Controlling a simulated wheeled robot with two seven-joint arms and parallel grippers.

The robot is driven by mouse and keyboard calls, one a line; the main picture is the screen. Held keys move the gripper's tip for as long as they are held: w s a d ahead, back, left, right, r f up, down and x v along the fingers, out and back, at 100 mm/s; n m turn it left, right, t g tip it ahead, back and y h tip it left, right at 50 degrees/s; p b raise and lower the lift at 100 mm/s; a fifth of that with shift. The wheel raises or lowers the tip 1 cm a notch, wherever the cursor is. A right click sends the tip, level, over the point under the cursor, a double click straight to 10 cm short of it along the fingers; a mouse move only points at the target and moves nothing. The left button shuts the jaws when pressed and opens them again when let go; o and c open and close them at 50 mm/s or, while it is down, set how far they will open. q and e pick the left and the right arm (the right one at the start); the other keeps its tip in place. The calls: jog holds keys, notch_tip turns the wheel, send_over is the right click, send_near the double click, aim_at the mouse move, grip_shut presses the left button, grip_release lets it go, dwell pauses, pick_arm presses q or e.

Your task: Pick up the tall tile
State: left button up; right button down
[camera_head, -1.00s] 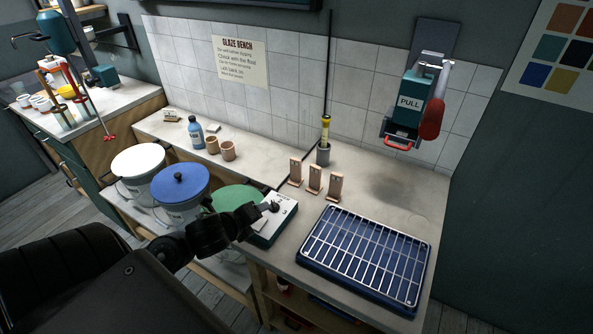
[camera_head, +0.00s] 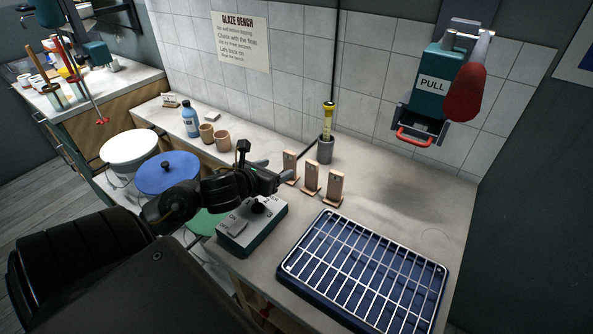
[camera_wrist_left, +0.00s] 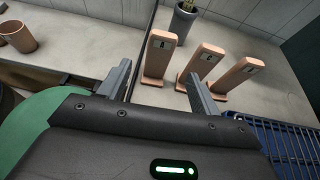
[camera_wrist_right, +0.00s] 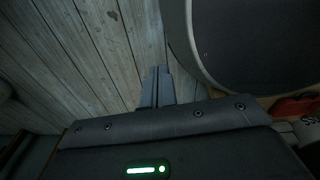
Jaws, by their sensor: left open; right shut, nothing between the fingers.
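Three upright terracotta tiles stand in a row on the bench: a left tile (camera_head: 290,166), a middle tile (camera_head: 311,176) and a right tile (camera_head: 335,187). They also show in the left wrist view as the left (camera_wrist_left: 158,58), middle (camera_wrist_left: 202,65) and right tile (camera_wrist_left: 236,75). Their heights look close, and I cannot tell which is the tall one. My left gripper (camera_head: 275,172) is open and empty, just to the left of the left tile. In its wrist view that tile shows between the fingertips, beyond them. My right gripper (camera_wrist_right: 157,73) is shut and empty, over the plank floor.
A wire rack (camera_head: 365,265) on a blue tray fills the bench's front right. A grey pot with a yellow tool (camera_head: 325,148) stands behind the tiles. Two clay cups (camera_head: 222,140) and a blue bottle (camera_head: 190,120) stand further left.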

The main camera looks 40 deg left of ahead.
aim_at(288, 164)
pick_arm(q)
jog(key=shift+w+f, duration=0.15)
jog(key=shift+w, duration=0.15)
jog(key=shift+w+a+f, duration=0.25)
jog(key=shift+w+a, duration=0.05)
jog(key=shift+w, duration=0.35)
jog(key=x, duration=0.2)
jog(key=shift+w+f, duration=0.15)
jog(key=shift+w, duration=0.1)
jog(key=shift+w+a+f, duration=0.1)
jog(key=shift+w+f, duration=0.05)
jog(key=shift+w, duration=0.2)
jog(key=shift+w+f+p, duration=0.1)
jog(key=shift+w+p, duration=0.2)
jog(key=shift+p, duration=0.1)
jog(key=p+x, duration=0.1)
jog(key=x, duration=0.3)
jog(key=shift+w+f, duration=0.2)
jog(key=shift+f, duration=0.1)
pick_arm(e)
jog(key=shift+s+r, duration=0.7)
jog(key=shift+s, duration=0.05)
